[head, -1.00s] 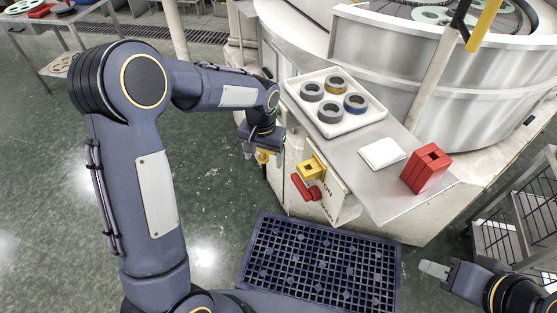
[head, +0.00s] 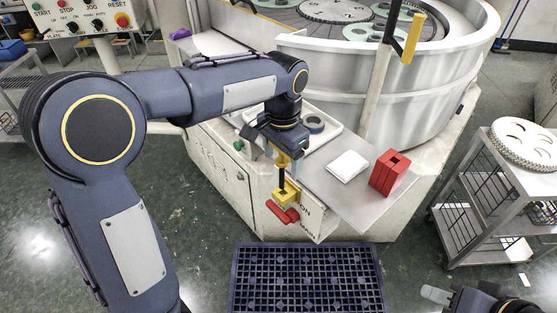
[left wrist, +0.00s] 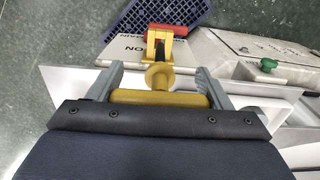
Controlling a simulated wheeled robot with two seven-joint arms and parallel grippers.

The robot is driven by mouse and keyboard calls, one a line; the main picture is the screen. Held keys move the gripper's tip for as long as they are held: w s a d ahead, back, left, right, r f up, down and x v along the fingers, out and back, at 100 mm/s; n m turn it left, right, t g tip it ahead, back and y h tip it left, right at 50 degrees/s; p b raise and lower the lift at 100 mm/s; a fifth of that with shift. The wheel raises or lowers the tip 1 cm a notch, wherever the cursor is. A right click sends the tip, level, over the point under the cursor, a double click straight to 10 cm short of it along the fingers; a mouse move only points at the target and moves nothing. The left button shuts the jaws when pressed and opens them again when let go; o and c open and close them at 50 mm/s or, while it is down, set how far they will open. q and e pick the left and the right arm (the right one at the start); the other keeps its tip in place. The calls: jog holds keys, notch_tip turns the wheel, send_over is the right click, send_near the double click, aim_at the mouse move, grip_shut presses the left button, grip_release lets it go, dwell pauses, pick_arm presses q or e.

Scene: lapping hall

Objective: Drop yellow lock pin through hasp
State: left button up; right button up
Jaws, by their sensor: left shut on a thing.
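The yellow lock pin (head: 283,159) hangs upright with its dark shaft down, above the yellow hasp (head: 287,197) on the machine's front. My left gripper (head: 271,149) is shut on the pin's yellow crossbar. In the left wrist view the pin (left wrist: 158,98) lies between both grey fingers, with the hasp (left wrist: 167,34) beyond its collar. The shaft's lower end meets the hasp in the head view; I cannot tell whether it is in the hole. A red handle (head: 282,213) sits just below the hasp. My right gripper (head: 436,295) is at the bottom right, apart from everything, its opening unclear.
On the steel shelf are a white tray (head: 327,147) with rings, partly behind my left gripper, a white pad (head: 347,166) and a red block (head: 389,172). A green knob (head: 239,146) is left of the gripper. A blue grid mat (head: 308,275) lies below.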

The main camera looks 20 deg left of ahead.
aim_at(283, 187)
pick_arm(q)
jog(key=shift+w+d+r, duration=0.15)
jog(key=shift+w+r, duration=0.05)
jog(key=shift+w, duration=0.15)
jog(key=shift+s+r, duration=0.1)
jog(key=shift+s, duration=0.1)
jog(key=shift+w, duration=0.1)
notch_tip(283, 187, down, 6)
jog(key=b, duration=0.3)
jog(key=shift+r+b, duration=0.2)
jog(key=shift+b, duration=0.15)
jog(key=shift+f, duration=0.15)
pick_arm(e)
jog(key=f, duration=0.3)
jog(key=shift+w+f, duration=0.2)
jog(key=shift+f, duration=0.2)
pick_arm(q)
jog(key=shift+p, duration=0.35)
pick_arm(e)
jog(key=shift+r, duration=0.45)
pick_arm(q)
jog(key=shift+f+b, duration=2.1)
jog(key=shift+f, duration=1)
pick_arm(e)
jog(key=shift+f, duration=2.1)
pick_arm(q)
jog(key=o, duration=1.1)
jog(key=shift+o, duration=0.2)
jog(key=shift+r, duration=0.1)
